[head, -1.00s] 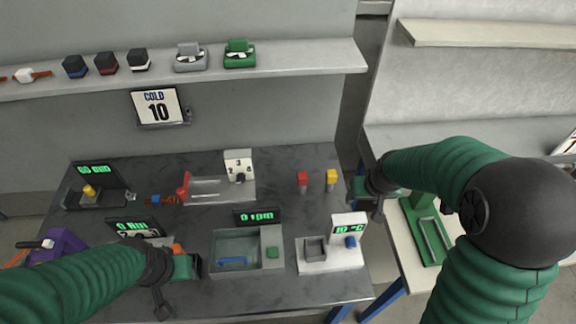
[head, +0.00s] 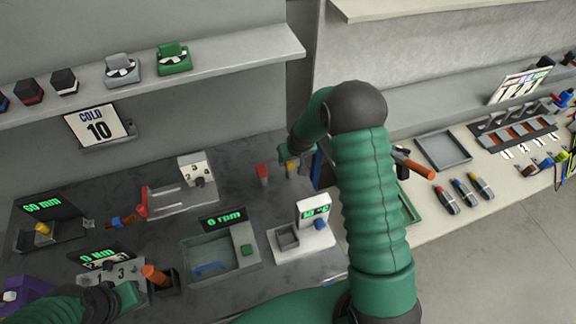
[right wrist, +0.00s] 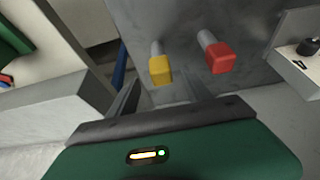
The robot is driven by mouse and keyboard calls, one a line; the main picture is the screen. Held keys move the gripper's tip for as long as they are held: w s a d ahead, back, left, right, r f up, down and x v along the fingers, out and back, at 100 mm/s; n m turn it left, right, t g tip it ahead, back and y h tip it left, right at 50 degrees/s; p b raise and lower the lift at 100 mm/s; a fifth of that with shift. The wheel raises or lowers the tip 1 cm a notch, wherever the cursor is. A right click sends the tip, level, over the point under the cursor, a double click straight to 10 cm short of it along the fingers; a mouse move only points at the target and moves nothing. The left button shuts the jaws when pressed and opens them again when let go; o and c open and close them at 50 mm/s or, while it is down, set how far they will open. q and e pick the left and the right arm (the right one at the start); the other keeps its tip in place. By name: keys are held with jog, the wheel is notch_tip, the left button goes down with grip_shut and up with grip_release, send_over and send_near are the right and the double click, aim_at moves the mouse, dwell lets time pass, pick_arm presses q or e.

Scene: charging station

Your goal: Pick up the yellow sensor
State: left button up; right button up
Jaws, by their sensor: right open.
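The yellow sensor (head: 292,168) stands upright on the dark bench, a yellow block on a grey stem. In the right wrist view the yellow sensor (right wrist: 161,69) is just beyond the gap between my fingers. My right gripper (right wrist: 161,92) is open and empty, its two dark fingers apart on either side of the sensor's line. In the head view my right gripper (head: 298,157) is right by the sensor and partly covers it. My left gripper (head: 122,298) is at the lower left; its fingers do not show clearly.
A red sensor (head: 262,173) stands close to the left of the yellow one; it also shows in the right wrist view (right wrist: 220,58). A white device with a green display (head: 313,213) stands nearer on the bench. A shelf (head: 220,62) runs above.

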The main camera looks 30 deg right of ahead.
aim_at(289, 168)
jog(key=p+x, duration=0.1)
jog(key=x, duration=0.3)
jog(key=shift+w+d+f, duration=0.1)
jog(key=shift+w+f, duration=0.15)
jog(key=shift+f, duration=0.1)
jog(key=shift+w+f, duration=0.2)
jog(key=shift+s+r, duration=0.1)
jog(key=c, duration=0.6)
grip_shut()
